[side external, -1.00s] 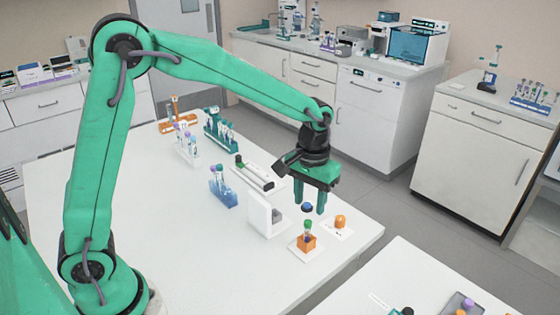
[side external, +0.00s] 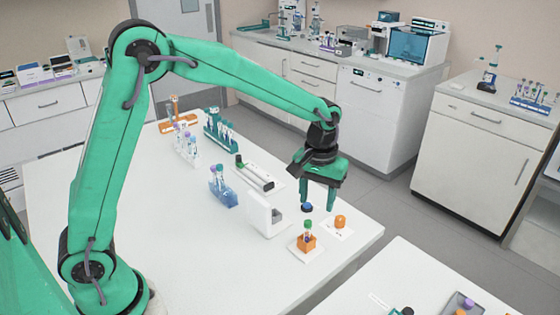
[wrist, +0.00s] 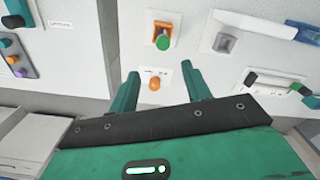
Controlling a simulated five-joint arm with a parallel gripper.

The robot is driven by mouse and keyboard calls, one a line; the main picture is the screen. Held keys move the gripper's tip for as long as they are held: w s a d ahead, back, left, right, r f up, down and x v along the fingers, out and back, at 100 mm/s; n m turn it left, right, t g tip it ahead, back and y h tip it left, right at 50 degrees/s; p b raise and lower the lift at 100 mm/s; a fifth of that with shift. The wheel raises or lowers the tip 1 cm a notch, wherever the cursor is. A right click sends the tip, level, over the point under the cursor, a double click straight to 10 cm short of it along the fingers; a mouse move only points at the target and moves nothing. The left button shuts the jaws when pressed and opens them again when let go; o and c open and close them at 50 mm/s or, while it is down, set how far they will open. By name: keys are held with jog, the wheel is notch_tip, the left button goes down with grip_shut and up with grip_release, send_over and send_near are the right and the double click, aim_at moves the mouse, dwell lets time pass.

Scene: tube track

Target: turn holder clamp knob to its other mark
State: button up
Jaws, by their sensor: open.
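An orange knob (side external: 340,221) stands on a small white plate with small dark marks near the table's right corner. It also shows in the wrist view (wrist: 154,84), between and just beyond my fingertips, but which mark it points at is too small to tell. Left of it in the side view is an orange holder (side external: 307,242) with a green-capped tube upright in it; the wrist view shows this holder (wrist: 162,29) beyond the knob. My gripper (side external: 319,201) is open and empty, pointing down above and a little behind the knob, apart from it.
A white upright device (side external: 262,215) stands left of the holder. Tube racks (side external: 223,192) and a long flat device (side external: 255,178) lie further left. The front of the white table (side external: 195,270) is clear.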

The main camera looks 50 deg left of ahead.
aim_at(341, 218)
jog(key=w+f+n, duration=0.1)
jog(key=w+n, duration=0.2)
jog(key=w+f+n, duration=0.1)
jog(key=w+n, duration=0.2)
jog(key=w+f+n, duration=0.2)
jog(key=w+n, duration=0.1)
jog(key=shift+w, duration=0.2)
jog(key=shift+w+f+n, duration=0.4)
jog(key=shift+w+n, duration=0.2)
jog(key=shift+n, duration=0.3)
jog(key=shift+f, duration=0.1)
jog(key=shift+f, duration=3.8)
jog(key=c, duration=1)
